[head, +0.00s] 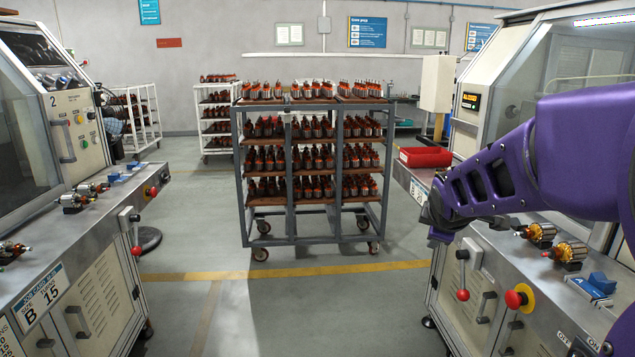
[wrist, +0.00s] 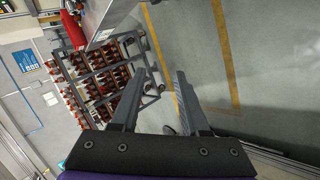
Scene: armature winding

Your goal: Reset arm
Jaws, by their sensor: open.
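My purple arm (head: 500,180) reaches in from the right edge of the head view, over the right machine's front ledge. Its gripper end is not clearly seen there. In the wrist view my gripper (wrist: 163,80) shows two dark fingers, spread apart. The fingers touch nothing that I can see.
A grey wheeled rack (head: 240,170) full of armatures stands in mid-aisle. The left machine (head: 100,290) carries armatures on its ledge. The right machine (head: 610,310) holds armatures (head: 568,252) and a red tray (head: 426,157) near my arm. The floor between (head: 300,310) is clear.

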